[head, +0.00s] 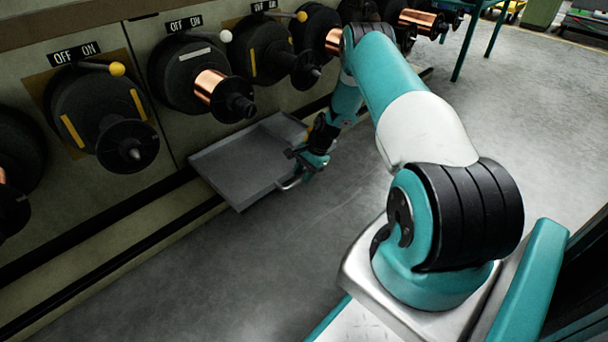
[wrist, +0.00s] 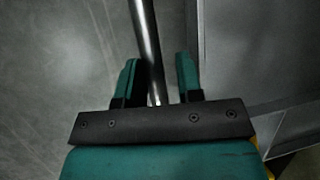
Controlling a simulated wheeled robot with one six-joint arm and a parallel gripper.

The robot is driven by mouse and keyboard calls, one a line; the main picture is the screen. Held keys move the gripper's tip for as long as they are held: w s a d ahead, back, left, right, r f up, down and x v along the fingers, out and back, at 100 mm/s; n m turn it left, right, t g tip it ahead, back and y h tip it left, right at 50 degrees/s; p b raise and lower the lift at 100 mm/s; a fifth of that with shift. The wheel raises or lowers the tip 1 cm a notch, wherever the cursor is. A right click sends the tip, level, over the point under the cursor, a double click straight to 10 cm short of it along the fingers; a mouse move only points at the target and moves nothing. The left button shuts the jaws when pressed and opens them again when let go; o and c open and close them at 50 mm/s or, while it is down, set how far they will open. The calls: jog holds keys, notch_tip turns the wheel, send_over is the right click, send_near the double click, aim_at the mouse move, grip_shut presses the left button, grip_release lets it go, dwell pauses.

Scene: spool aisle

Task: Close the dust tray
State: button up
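The dust tray (head: 232,166) is a flat grey metal tray sticking out from the base of the machine wall in the head view. Its near side and rim also show at the right of the wrist view (wrist: 245,50). A round metal bar handle (head: 289,184) is on its front edge. In the wrist view the handle (wrist: 146,40) runs between the two teal fingers of my gripper (wrist: 157,78). The fingers are apart, with a gap visible on the handle's right side. In the head view my gripper (head: 308,160) is low at the tray's front; its fingertips are hard to make out there.
Black spool holders, some with copper wire (head: 212,84), line the wall above the tray. Levers with yellow (head: 117,69) and white knobs sit under OFF/ON labels. Grey floor (head: 270,260) in front of the tray is clear. A teal-legged table (head: 465,45) stands at the back.

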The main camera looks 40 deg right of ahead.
jog(key=shift+o, duration=1.3)
jog(key=shift+w, duration=0.15)
jog(key=shift+s, duration=0.2)
jog(key=p+v, duration=0.8)
jog(key=v, duration=0.9)
jog(key=shift+r+p, duration=0.2)
jog(key=shift+p, duration=0.2)
jog(key=shift+d, duration=0.1)
